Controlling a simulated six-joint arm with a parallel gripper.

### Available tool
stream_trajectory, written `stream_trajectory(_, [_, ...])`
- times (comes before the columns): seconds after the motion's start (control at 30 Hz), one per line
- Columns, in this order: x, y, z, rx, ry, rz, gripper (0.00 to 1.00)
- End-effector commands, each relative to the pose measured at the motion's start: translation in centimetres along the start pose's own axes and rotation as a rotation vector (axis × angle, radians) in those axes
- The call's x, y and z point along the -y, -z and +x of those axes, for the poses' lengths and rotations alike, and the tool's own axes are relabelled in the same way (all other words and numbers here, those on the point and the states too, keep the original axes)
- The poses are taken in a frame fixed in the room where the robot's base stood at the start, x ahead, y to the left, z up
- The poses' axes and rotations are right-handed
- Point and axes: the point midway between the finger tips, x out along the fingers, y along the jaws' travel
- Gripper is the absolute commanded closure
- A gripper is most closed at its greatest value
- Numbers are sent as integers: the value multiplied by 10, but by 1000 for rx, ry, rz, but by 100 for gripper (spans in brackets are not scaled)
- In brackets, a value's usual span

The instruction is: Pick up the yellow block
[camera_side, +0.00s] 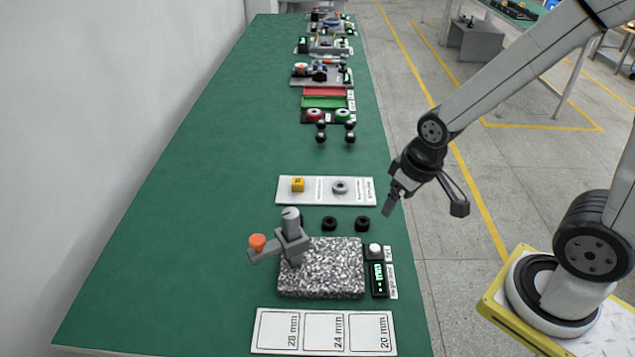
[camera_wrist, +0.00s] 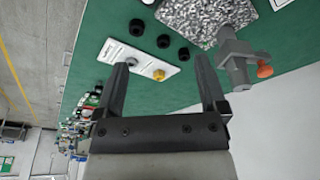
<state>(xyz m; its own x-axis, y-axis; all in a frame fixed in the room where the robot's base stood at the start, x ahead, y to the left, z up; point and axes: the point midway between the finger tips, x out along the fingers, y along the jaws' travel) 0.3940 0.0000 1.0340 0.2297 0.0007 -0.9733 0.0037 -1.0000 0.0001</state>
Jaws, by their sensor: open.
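The yellow block (camera_side: 298,184) sits on the left part of a white plate (camera_side: 317,199) on the green table. A grey ring (camera_side: 340,187) lies on the same plate to its right. In the wrist view the yellow block (camera_wrist: 158,75) shows between my fingers but farther off, on the plate. My gripper (camera_side: 390,205) is open and empty, right of the plate near the table's right edge. In the wrist view my gripper's two fingers (camera_wrist: 160,85) stand wide apart with nothing between them.
A speckled stone slab (camera_side: 322,270) with a grey stand and orange knob (camera_side: 257,242) is in front of the plate. A white card (camera_side: 323,331) lies at the near end. Red and green trays (camera_side: 325,98) stand farther back. The table's left side is clear.

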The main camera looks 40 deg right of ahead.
Motion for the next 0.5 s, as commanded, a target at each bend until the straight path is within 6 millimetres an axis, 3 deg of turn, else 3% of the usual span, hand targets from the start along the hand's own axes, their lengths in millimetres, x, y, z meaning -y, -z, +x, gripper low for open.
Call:
stream_trajectory(0.27, [-3,33,8,5,12,-52,9])
stream_trajectory(0.5, [-9,90,28,11,42,-156,9])
